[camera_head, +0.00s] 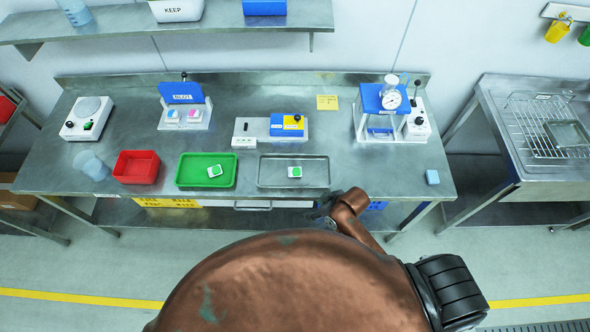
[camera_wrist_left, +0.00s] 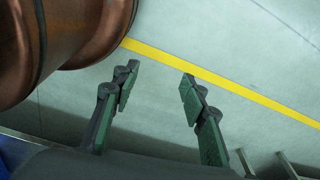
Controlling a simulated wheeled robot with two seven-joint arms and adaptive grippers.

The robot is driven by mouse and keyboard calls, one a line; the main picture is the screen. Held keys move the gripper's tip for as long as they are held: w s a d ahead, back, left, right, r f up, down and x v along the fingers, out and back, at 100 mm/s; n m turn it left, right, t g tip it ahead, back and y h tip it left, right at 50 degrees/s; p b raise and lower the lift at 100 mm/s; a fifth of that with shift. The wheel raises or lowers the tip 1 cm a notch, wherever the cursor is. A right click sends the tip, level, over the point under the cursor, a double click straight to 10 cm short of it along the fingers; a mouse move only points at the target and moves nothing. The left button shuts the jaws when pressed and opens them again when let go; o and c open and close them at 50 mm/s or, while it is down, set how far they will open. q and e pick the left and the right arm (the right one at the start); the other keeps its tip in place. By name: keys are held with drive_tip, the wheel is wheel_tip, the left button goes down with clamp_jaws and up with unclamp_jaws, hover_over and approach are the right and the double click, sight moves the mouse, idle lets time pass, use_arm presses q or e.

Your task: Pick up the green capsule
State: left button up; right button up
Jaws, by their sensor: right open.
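Two small white pieces with green tops show in the head view. One green-topped piece (camera_head: 214,170) lies in the green tray (camera_head: 180,178), and the other green-topped piece (camera_head: 295,171) lies in the metal tray (camera_head: 262,182). I cannot tell which is the green capsule. My right gripper (camera_head: 322,214) is near the bench's front edge, below and right of the metal tray, apart from both pieces and partly hidden by my arm; it is open. My left gripper (camera_wrist_left: 158,82) is open and empty over the floor in the left wrist view, and is not seen in the head view.
On the bench (camera_head: 385,178) a red bin (camera_head: 136,167) and a clear cup (camera_head: 91,165) stand left of the green tray. Behind are a blue-panelled stand (camera_head: 183,100), a blue-and-yellow box (camera_head: 288,125) and a gauge press (camera_head: 384,105).

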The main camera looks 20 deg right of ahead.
drive_tip(key=w+a+r+n+g+y, duration=0.1)
drive_tip(key=w+a+r+n, duration=0.15)
drive_tip(key=a, duration=0.25)
drive_tip(key=w+a+r+n+g+y, duration=0.1)
drive_tip(key=w+a+r+n, duration=0.1)
drive_tip(key=a+n, duration=0.25)
drive_tip(key=shift+n+g, duration=0.7)
drive_tip(key=shift+n, duration=0.2)
drive_tip(key=w, duration=0.1)
drive_tip(key=w+d, duration=0.1)
drive_tip(key=w, duration=0.1)
drive_tip(key=w+d+f, duration=0.1)
drive_tip(key=w, duration=0.1)
drive_tip(key=shift+w+d+p, duration=0.15)
drive_tip(key=shift+w+p, duration=0.1)
drive_tip(key=shift+p, duration=0.15)
drive_tip(key=h, duration=0.1)
approach(296, 171)
drive_tip(key=x, duration=0.3)
drive_tip(key=shift+w, duration=0.1)
drive_tip(key=p+x, duration=0.2)
drive_tip(key=x, duration=0.2)
drive_tip(key=shift+f, duration=0.2)
drive_tip(key=shift+a+f, duration=0.25)
drive_tip(key=shift+f, duration=0.1)
use_arm(q)
drive_tip(key=r, duration=0.1)
drive_tip(key=s+r, duration=0.1)
drive_tip(key=r, duration=0.1)
drive_tip(key=shift+s, duration=0.15)
